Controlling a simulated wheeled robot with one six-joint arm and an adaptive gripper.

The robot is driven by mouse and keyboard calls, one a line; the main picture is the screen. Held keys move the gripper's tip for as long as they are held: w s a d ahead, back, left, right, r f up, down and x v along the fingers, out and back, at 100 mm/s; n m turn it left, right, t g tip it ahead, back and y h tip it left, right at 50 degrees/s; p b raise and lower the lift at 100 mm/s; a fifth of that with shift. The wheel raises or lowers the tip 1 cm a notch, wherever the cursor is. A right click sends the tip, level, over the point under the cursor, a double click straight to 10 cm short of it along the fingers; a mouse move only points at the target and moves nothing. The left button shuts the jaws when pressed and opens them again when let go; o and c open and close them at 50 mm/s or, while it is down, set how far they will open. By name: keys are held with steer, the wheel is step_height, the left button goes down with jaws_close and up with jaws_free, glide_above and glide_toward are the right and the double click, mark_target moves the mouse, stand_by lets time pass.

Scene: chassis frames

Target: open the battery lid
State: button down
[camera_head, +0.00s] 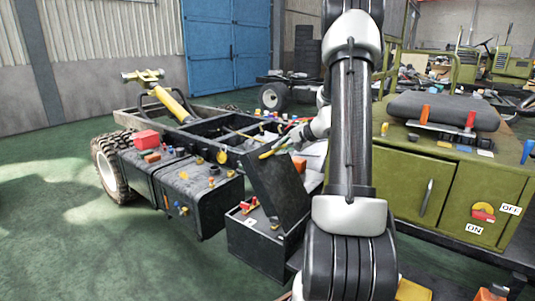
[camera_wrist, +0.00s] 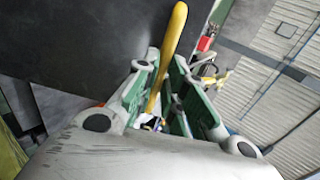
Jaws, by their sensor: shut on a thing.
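The black battery box (camera_head: 257,246) stands in front of the chassis, left of my arm in the head view. Its dark lid (camera_head: 273,187) is tilted up steeply, and the box's top with small red and yellow parts shows beneath it. A yellow handle (camera_head: 272,149) is at the lid's upper edge. My gripper (camera_head: 288,144) is at this handle. In the wrist view my gripper (camera_wrist: 160,78) has its green-padded fingers closed around the yellow handle (camera_wrist: 173,42), beside the dark lid face (camera_wrist: 85,45). The lid's far side is hidden.
The chassis frame with a black tank (camera_head: 200,198) and loose small parts lies left of the box. A green cabinet (camera_head: 407,180) with ON and OFF labels stands to the right. The green floor at left is clear. My arm hides part of the middle.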

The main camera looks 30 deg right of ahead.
steer(key=s+d+t+y, duration=0.1)
steer(key=s+d+t, duration=0.1)
steer(key=s, duration=0.7)
steer(key=s+d+t+y, duration=0.1)
steer(key=s+d+t, duration=0.2)
steer(key=s, duration=0.7)
steer(key=shift+s+d+f+t, duration=0.3)
steer(key=shift+d+f, duration=0.1)
steer(key=shift+d, duration=0.4)
steer(key=c, duration=1.5)
jaws_free()
steer(key=shift+w+f, duration=0.1)
steer(key=shift+w, duration=0.05)
steer(key=shift+d+r, duration=0.1)
steer(key=shift+r, duration=0.15)
